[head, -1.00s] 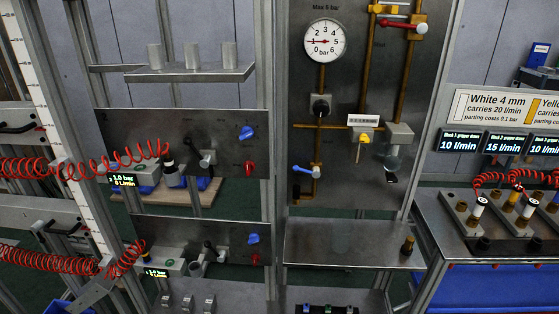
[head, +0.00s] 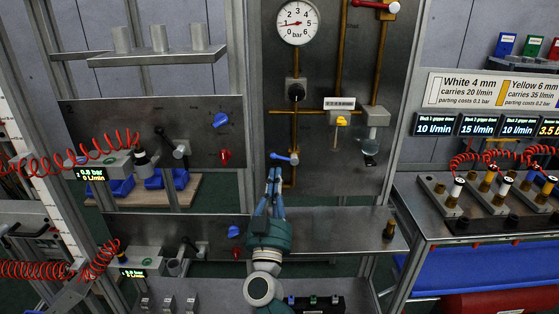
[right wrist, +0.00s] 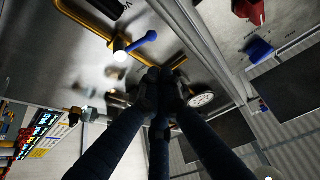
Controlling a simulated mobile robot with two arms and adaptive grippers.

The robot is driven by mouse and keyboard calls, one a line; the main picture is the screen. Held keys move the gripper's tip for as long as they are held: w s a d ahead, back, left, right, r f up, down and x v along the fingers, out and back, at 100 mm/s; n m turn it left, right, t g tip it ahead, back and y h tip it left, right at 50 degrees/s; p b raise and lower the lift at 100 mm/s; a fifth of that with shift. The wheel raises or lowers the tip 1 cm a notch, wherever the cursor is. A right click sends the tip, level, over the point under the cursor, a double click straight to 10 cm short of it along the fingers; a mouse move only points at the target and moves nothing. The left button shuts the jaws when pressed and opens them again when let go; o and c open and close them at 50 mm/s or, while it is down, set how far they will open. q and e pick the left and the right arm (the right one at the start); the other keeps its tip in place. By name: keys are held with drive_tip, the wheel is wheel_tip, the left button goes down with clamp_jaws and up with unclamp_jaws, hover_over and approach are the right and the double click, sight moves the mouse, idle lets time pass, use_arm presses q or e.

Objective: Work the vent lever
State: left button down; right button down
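A small lever with a blue handle (head: 284,157) sits low on the upright grey panel, at the bottom of a brass pipe. Its handle points left, tilted slightly up. My right gripper (head: 275,174) is just below it, fingers pointing up and tips close together with nothing seen between them. In the right wrist view the blue handle (right wrist: 145,38) lies beyond the fingertips (right wrist: 162,78), apart from them in the picture; in the head view I cannot tell whether they touch. A round gauge (head: 298,22) reads a little under 1 bar. My left gripper is not in view.
A yellow-handled valve (head: 341,121) and a red lever (head: 376,5) are on the same panel. A steel shelf (head: 335,222) juts out below, with a brass fitting (head: 389,229) at its right end. Red coiled hoses (head: 75,160) hang at left.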

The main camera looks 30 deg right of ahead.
drive_tip(key=d+r+h, duration=0.1)
drive_tip(key=r, duration=0.1)
wheel_tip(320, 180, up, 4)
drive_tip(key=p, duration=0.3)
hover_over(279, 157)
drive_tip(key=s, duration=0.1)
drive_tip(key=shift+s+d+f+m+g, duration=0.1)
drive_tip(key=shift+d+f+m+g, duration=0.05)
drive_tip(key=shift+d+m+g, duration=0.2)
drive_tip(key=shift+s+a+f+b, duration=0.1)
drive_tip(key=shift+a+f+b, duration=0.1)
drive_tip(key=shift+f, duration=0.35)
drive_tip(key=shift+a+f+b, duration=0.1)
drive_tip(key=shift+f+b, duration=0.05)
drive_tip(key=shift+f, duration=0.4)
drive_tip(key=shift+s+a+f, duration=0.1)
drive_tip(key=shift+a+f, duration=0.35)
drive_tip(key=shift+f, duration=0.4)
drive_tip(key=shift+f, duration=0.1)
drive_tip(key=n+y, duration=0.1)
drive_tip(key=f+n+t+y+p, duration=0.1)
drive_tip(key=n, duration=0.1)
drive_tip(key=f+n+t+y+p, duration=0.1)
drive_tip(key=n, duration=0.1)
drive_tip(key=shift+a+n, duration=0.25)
drive_tip(key=shift+a, duration=0.1)
